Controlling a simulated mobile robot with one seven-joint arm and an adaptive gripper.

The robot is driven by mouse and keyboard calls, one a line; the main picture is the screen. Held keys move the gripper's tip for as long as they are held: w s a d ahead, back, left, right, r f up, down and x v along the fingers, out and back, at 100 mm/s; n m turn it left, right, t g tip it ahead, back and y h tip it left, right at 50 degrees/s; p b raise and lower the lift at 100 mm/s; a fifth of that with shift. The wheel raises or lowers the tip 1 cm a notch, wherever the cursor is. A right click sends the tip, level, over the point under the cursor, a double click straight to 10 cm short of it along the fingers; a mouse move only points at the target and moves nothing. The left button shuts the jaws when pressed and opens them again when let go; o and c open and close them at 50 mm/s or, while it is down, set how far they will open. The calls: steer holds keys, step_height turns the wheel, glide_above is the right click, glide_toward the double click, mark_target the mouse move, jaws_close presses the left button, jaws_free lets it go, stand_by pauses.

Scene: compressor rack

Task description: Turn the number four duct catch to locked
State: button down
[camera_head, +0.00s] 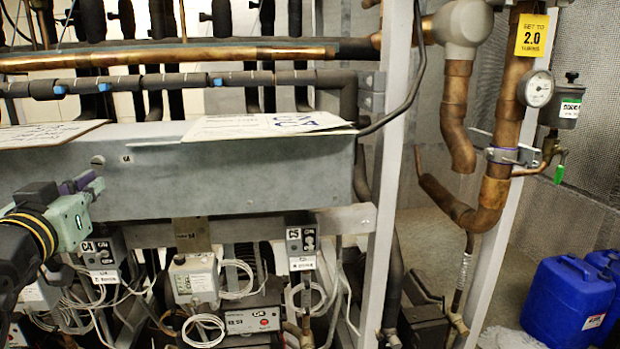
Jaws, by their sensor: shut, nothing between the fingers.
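A long grey duct (230,175) runs across the rack. On its front face, near the left, is a small round slotted catch (97,161) with a short dark marking just to its right, too small to read surely. I cannot tell from the marking whether this is number four, or whether its slot stands at locked. My gripper (92,184), pale green with dark purple fingers, is shut and empty at the left. In the picture its fingertips lie just below the catch. I cannot tell whether they touch the duct.
Cards lie on the duct top (265,125). Below hang a box marked C4 (103,250), a box marked C5 (301,245) and looped white cables (205,330). A pale upright post (385,190) stands right of the duct. Blue jugs (567,300) stand at lower right.

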mark_target(97, 172)
steer(key=shift+p+x, duration=0.3)
steer(key=shift+x, duration=1.3)
steer(key=shift+r, duration=0.2)
steer(key=shift+w+r, duration=0.1)
steer(key=shift+w, duration=0.2)
steer(key=shift+a+r+p, duration=0.1)
steer(key=shift+r+p, duration=0.25)
steer(key=shift+p, duration=0.15)
steer(key=shift+s+a+p, duration=0.4)
steer(key=shift+a, duration=0.45)
steer(key=shift+f, duration=0.1)
steer(key=shift+a+f, duration=0.1)
steer(key=shift+f, duration=0.35)
steer(key=shift+d+b+v, duration=0.15)
steer(key=shift+b+v, duration=0.05)
steer(key=shift+v, duration=1.3)
steer(key=shift+d+b+v, duration=0.1)
steer(key=shift+b+v, duration=0.05)
steer(key=shift+v, duration=1.3)
